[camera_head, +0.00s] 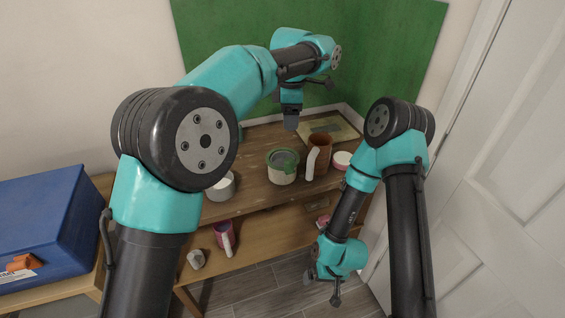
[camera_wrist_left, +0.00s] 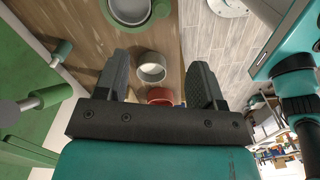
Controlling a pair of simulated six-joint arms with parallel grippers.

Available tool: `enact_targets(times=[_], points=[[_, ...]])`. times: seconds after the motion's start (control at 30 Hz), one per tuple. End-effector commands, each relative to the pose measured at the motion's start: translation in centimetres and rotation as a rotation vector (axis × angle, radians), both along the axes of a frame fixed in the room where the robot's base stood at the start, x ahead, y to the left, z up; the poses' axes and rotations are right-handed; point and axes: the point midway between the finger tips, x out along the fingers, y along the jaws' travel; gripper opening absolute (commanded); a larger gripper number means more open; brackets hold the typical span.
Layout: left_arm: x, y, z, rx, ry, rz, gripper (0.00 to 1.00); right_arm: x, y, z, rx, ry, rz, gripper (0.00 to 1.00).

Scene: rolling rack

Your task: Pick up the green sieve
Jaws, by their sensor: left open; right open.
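The green sieve (camera_head: 285,155) shows as a green rim around a grey bowl, apparently resting in a cream container (camera_head: 283,176) on the upper shelf. In the left wrist view a green ring with a grey middle (camera_wrist_left: 130,10), likely the sieve, is cut off by the top edge. My left gripper (camera_head: 291,122) points down above the shelf, behind the sieve in the head view. It is open and empty, as the left wrist view also shows (camera_wrist_left: 158,62). My right gripper (camera_head: 321,288) is open, low in front of the rack, away from the sieve.
A brown mug (camera_head: 320,152) stands right of the sieve, with a pink-and-white bowl (camera_head: 342,160) beyond. A white cup (camera_head: 221,188) stands left. The lower shelf holds a pink mug (camera_head: 223,236) and a stone-like object (camera_head: 196,259). A blue box (camera_head: 40,235) is far left.

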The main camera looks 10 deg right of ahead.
Motion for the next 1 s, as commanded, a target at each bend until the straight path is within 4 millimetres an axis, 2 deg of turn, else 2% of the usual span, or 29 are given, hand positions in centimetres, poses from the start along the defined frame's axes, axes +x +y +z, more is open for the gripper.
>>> enact_targets(times=[0.7, 0.8, 1.0], points=[[0.0, 0.0, -11.0, 0.001, 0.001, -0.002, 0.62, 0.0, 0.0, 0.0, 0.000, 0.000, 0.000, 1.00], [0.0, 0.0, -11.7, 0.000, 0.000, -0.001, 0.62, 0.0, 0.0, 0.0, 0.000, 0.000, 0.000, 1.00], [0.0, 0.0, -11.9, 0.000, -0.001, -0.001, 0.62, 0.0, 0.0, 0.0, 0.000, 0.000, 0.000, 1.00]])
